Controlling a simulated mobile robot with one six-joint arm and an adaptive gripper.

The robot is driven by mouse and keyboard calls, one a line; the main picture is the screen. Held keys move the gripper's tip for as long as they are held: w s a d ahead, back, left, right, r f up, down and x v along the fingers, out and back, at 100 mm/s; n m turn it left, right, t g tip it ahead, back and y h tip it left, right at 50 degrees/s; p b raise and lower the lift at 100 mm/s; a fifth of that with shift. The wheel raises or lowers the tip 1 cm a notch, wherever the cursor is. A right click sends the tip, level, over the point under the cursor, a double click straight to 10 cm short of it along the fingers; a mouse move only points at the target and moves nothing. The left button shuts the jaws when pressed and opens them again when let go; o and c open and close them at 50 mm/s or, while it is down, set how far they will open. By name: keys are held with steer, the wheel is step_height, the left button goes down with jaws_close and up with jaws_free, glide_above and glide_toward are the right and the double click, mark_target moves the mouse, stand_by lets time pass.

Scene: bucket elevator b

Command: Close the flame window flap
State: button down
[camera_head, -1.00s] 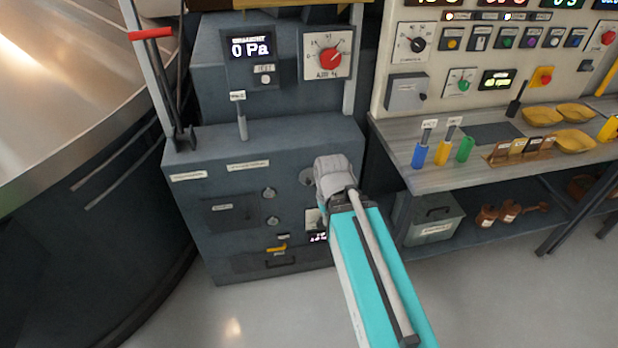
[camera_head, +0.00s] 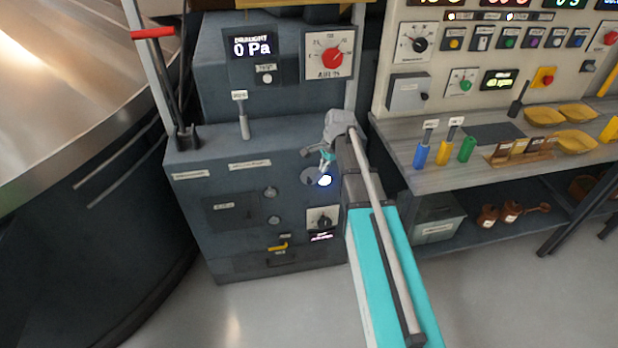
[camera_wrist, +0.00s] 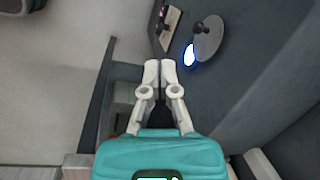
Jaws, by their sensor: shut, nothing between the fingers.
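The flame window (camera_head: 325,181) glows blue-white on the front of the dark cabinet. Its round grey flap (camera_head: 308,176) sits to its left in the head view and leaves the glow uncovered. In the wrist view the flap (camera_wrist: 209,38) is a grey disc with a dark knob, overlapping one edge of the bright window (camera_wrist: 189,55). My gripper (camera_head: 312,150) is above the window in the head view. In the wrist view its pale fingertips (camera_wrist: 160,64) are together, empty, and apart from the flap.
A black dial (camera_head: 321,220) sits below the window. Two small knobs (camera_head: 271,192) and a yellow handle (camera_head: 278,247) are on the same cabinet face. A workbench (camera_head: 440,175) with tools and trays stands close on the right. Floor in front is clear.

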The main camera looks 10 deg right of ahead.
mark_target(310, 180)
steer(key=w+d+m, duration=0.1)
steer(key=w+m, duration=0.3)
steer(key=w, duration=0.2)
steer(key=shift+w+d+r+m+t+y, duration=0.2)
steer(key=shift+w+m+t+y, duration=0.1)
steer(key=shift+w, duration=0.1)
steer(key=shift+f, duration=0.1)
steer(key=b+x, duration=1.3)
steer(key=shift+a+f, duration=0.1)
steer(key=shift+f, duration=0.3)
stand_by(0.4)
